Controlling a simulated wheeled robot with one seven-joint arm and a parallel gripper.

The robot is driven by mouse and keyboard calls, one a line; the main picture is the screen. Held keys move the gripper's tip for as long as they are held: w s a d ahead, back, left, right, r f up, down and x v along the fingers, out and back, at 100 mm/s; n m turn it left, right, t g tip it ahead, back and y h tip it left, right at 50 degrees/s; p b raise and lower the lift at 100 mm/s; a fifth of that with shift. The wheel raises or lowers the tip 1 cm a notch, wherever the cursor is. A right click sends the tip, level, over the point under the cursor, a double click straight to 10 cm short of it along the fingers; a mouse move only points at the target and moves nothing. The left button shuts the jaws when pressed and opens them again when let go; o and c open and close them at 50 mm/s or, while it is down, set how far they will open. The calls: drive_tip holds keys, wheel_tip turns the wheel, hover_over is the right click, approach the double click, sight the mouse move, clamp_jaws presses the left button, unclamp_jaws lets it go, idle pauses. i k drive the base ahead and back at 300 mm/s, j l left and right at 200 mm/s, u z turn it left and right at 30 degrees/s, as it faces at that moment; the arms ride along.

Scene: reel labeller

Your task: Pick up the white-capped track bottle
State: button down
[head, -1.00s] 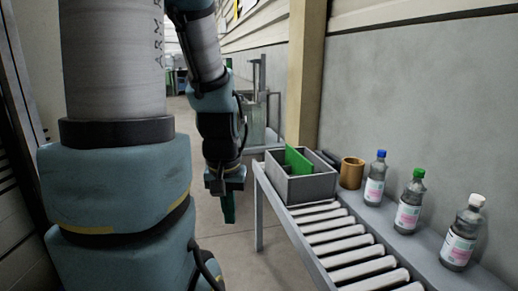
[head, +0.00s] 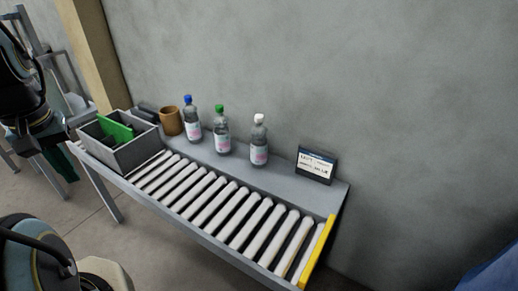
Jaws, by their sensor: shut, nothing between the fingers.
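The white-capped bottle (head: 259,148) stands upright on the grey ledge behind the rollers, the rightmost of three bottles. It is clear with a pink and white label. A green-capped bottle (head: 222,135) and a blue-capped bottle (head: 192,123) stand to its left, apart from it. My gripper (head: 66,172) hangs at the left edge of the head view, beyond the left end of the conveyor and far from the bottles. Its teal fingers point down, shut and empty. The arm partly runs out of the picture.
A roller conveyor (head: 215,212) with a yellow end stop (head: 319,252) runs in front of the ledge. A grey bin (head: 146,149) holding a green board (head: 115,128) sits at its left end. A brown cup (head: 171,121) and a small display (head: 315,166) flank the bottles. The wall is close behind.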

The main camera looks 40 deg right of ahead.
sight(259, 141)
drive_tip(key=z, duration=1.2)
drive_tip(key=k+j+z, duration=0.1)
drive_tip(key=j, duration=0.2)
drive_tip(key=k+j+z, duration=0.1)
drive_tip(key=i+j+z, duration=0.1)
drive_tip(key=j, duration=0.3)
drive_tip(key=i+j+z, duration=0.1)
drive_tip(key=j, duration=0.3)
drive_tip(key=i+j+z, duration=0.1)
drive_tip(key=j, duration=0.35)
drive_tip(key=i+j+z, duration=0.1)
drive_tip(key=j, duration=0.3)
drive_tip(key=i+j+z, duration=0.1)
drive_tip(key=j, duration=0.35)
drive_tip(key=i+j, duration=0.15)
drive_tip(key=i, duration=0.15)
